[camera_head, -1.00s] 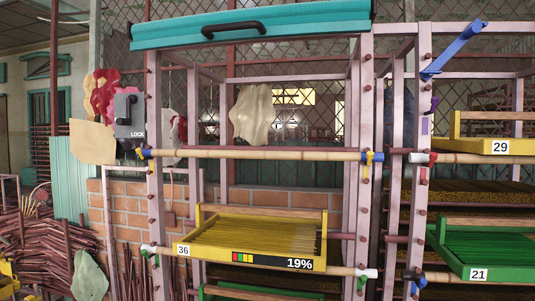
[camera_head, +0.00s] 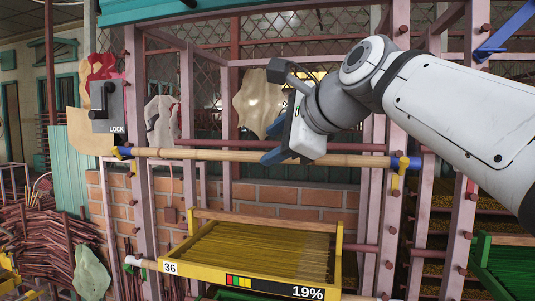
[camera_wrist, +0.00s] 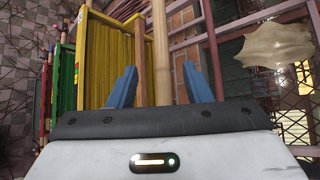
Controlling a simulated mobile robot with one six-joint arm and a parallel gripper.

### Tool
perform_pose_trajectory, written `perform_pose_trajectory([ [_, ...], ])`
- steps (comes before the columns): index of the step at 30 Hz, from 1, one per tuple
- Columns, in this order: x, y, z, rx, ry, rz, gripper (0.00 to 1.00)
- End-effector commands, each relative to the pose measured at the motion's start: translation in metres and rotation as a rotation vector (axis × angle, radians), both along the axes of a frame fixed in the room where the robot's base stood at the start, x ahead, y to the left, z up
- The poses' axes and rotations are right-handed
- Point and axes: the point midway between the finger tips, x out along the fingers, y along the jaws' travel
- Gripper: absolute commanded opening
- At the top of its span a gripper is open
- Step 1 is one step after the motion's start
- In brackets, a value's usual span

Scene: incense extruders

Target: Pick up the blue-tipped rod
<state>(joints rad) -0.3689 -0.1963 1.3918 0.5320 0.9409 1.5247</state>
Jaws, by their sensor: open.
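The blue-tipped rod (camera_head: 215,155) is a long bamboo pole lying level across the front of the pink rack. In the wrist view, my gripper (camera_wrist: 162,84) is open, and the rod (camera_wrist: 160,45) runs lengthwise between the two blue fingers without visible contact.
Below the rod is a yellow tray (camera_head: 168,268) marked 36 and 19%, holding thin sticks. A grey LOCK switch box (camera_head: 107,108) is at the left post. A green tray (camera_head: 486,262) stands at right.

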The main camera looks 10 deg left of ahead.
Motion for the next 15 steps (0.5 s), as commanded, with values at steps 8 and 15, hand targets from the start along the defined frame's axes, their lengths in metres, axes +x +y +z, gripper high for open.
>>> perform_pose_trajectory([
  [8, 0.027, 0.024, -0.015, -0.003, 0.003, -0.006, 0.45],
  [15, 0.037, 0.033, -0.023, -0.003, 0.000, -0.011, 0.45],
])
